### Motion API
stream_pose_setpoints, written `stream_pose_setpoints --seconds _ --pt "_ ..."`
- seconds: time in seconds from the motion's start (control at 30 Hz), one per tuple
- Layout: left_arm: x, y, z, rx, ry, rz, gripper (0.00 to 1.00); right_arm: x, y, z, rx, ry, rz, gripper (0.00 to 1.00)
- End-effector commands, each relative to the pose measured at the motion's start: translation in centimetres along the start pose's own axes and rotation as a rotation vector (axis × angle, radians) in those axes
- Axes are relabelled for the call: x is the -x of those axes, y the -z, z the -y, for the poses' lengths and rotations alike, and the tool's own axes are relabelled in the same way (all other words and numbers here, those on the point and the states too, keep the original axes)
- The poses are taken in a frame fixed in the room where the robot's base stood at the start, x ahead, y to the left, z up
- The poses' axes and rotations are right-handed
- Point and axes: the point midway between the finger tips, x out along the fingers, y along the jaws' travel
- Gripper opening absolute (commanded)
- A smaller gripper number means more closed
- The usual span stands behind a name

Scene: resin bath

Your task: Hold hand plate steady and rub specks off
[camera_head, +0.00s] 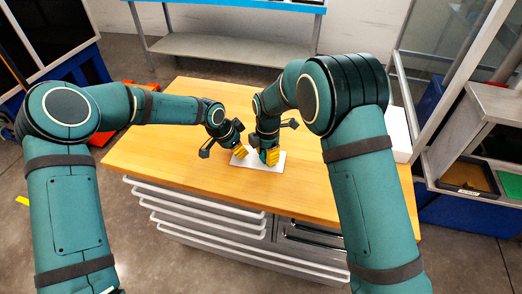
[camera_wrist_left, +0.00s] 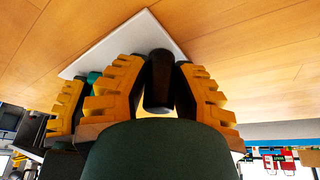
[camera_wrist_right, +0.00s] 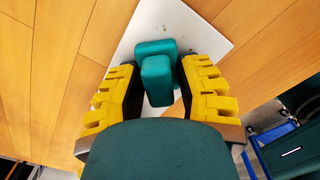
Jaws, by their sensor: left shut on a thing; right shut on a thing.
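The white hand plate (camera_head: 251,162) lies flat over the wooden worktop; I cannot tell whether it touches. It also shows in the left wrist view (camera_wrist_left: 128,45) and the right wrist view (camera_wrist_right: 200,38), with small dark specks near its upper part. My left gripper (camera_head: 240,153) is shut on a black upright handle (camera_wrist_left: 158,80) at the plate. My right gripper (camera_head: 270,157) is shut on a teal block (camera_wrist_right: 156,78) over the plate; whether it touches the plate is unclear. The block's edge also shows in the left wrist view (camera_wrist_left: 94,77). The fingers hide part of the plate.
The wooden worktop (camera_head: 180,155) is clear to the left of the plate. A white box (camera_head: 398,133) stands at its right edge, partly behind my right arm. A metal unit (camera_head: 490,115) stands further right. Drawers (camera_head: 195,215) line the worktop's front.

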Motion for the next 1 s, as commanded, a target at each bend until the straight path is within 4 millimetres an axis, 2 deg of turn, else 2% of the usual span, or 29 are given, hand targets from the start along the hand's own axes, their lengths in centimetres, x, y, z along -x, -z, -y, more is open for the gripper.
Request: stream_pose_setpoints --seconds 0.53,1.0 --pt "0.0 -0.1 0.0 0.001 0.0 0.001 0.02 -0.1 -3.6 3.2 -0.003 0.004 0.001 0.02" --pt "-0.1 -0.1 0.0 0.001 0.0 0.001 0.02 -0.1 -1.0 0.9 0.002 0.003 0.001 0.02"
